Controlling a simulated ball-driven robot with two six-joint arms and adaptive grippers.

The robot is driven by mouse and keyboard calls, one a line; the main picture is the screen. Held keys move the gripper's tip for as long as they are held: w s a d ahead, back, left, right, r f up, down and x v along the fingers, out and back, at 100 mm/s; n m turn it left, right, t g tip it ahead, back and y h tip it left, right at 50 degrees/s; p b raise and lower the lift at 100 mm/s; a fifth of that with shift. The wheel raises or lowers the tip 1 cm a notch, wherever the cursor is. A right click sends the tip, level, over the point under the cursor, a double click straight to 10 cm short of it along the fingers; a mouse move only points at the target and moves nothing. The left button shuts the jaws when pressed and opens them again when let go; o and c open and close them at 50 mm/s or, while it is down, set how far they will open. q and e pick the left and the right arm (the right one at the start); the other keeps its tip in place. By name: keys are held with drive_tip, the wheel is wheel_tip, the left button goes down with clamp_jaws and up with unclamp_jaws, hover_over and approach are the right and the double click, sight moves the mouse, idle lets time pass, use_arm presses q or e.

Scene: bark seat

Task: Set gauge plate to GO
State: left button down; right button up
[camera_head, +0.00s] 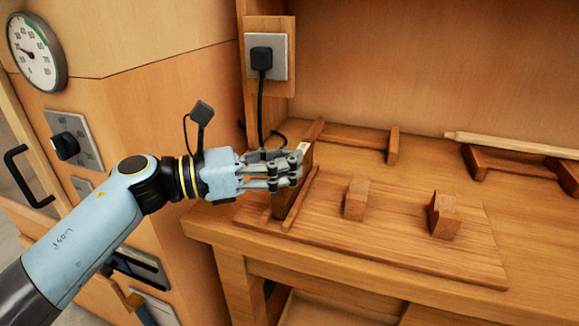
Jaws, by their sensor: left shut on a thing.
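My left gripper (296,168) reaches in from the left and is shut on an upright dark wooden plate (279,204), which I take to be the gauge plate. A small pale tag (303,147) shows at its top edge. The fingers cover much of the plate's upper part. The plate stands at the left end of a flat wooden board (390,242), beside a thin sloping strip (301,200). I cannot read any GO marking. My right gripper is out of view.
Two wooden blocks (356,199) (444,215) stand on the board, right of the plate. Behind are a low wooden rack (392,146) and a pale rod (510,144) on supports. A black plug sits in a wall socket (280,60), its cable hanging behind my gripper. A dial (37,50) hangs left.

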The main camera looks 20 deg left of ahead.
use_arm(q)
drive_tip(key=c, duration=1.7)
unclamp_jaws()
drive_tip(key=shift+w+a, duration=0.1)
drive_tip(key=shift+a, duration=0.1)
drive_tip(key=o, duration=0.7)
drive_tip(key=shift+a, duration=0.4)
drive_tip(key=shift+c, duration=0.2)
drive_tip(key=shift+d, duration=0.15)
drive_tip(key=v, duration=1.2)
